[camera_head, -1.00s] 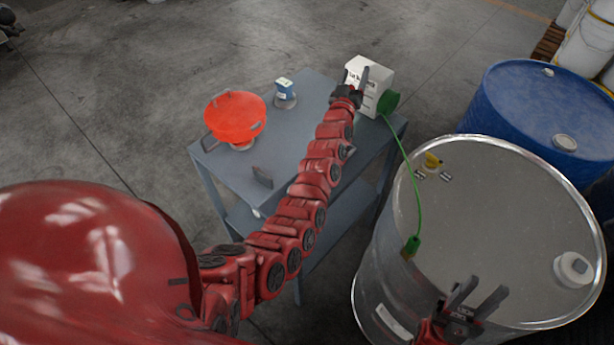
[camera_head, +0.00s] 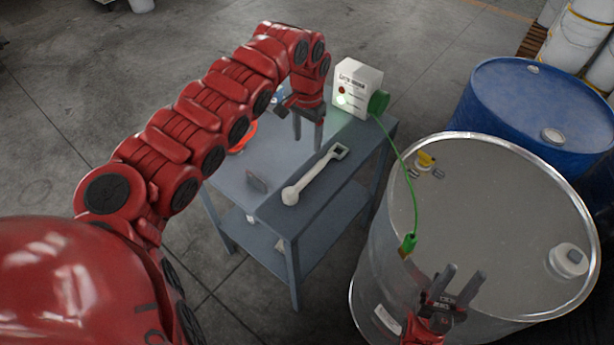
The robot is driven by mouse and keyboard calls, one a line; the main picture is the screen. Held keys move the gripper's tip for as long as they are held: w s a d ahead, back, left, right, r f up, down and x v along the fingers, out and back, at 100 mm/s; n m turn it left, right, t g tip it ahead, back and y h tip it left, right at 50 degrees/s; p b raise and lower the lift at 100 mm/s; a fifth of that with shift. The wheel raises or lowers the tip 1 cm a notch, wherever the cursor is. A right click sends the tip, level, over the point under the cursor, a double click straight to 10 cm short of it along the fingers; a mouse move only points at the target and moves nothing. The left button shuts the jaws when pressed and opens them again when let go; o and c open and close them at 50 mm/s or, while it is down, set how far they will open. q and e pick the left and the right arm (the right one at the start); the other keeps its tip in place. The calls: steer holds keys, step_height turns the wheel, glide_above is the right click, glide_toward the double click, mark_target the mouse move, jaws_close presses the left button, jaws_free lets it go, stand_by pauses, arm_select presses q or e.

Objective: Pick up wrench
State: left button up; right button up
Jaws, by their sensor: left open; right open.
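A pale wrench (camera_head: 315,174) lies flat on the grey table, its square-holed head toward the white box and its rounded end toward me. My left gripper (camera_head: 308,138) is open and points down above the table, just left of the wrench's head end. It looks empty and apart from the wrench. My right gripper (camera_head: 462,288) is open and empty, in front of the steel drum's near edge.
The grey table (camera_head: 232,172) also holds a white box (camera_head: 352,90) with a green plug; a green cable (camera_head: 409,175) runs from it to the steel drum (camera_head: 490,220). An orange bowl (camera_head: 243,138) is mostly hidden behind my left arm. A blue drum (camera_head: 535,115) stands behind.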

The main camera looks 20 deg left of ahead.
arm_select(q)
steer(key=p, duration=0.2)
glide_above(309, 174)
steer(key=f, duration=0.9)
steer(key=shift+s+f, duration=0.25)
steer(key=shift+f, duration=0.15)
steer(key=shift+f+p, duration=0.3)
steer(key=shift+f, duration=0.15)
steer(key=shift+w+f+p, duration=0.15)
steer(key=shift+f+p, duration=0.1)
steer(key=shift+f, duration=0.9)
steer(key=shift+w+f+p, duration=0.1)
steer(key=shift+f+p, duration=0.15)
steer(key=shift+f, duration=0.9)
jaws_close()
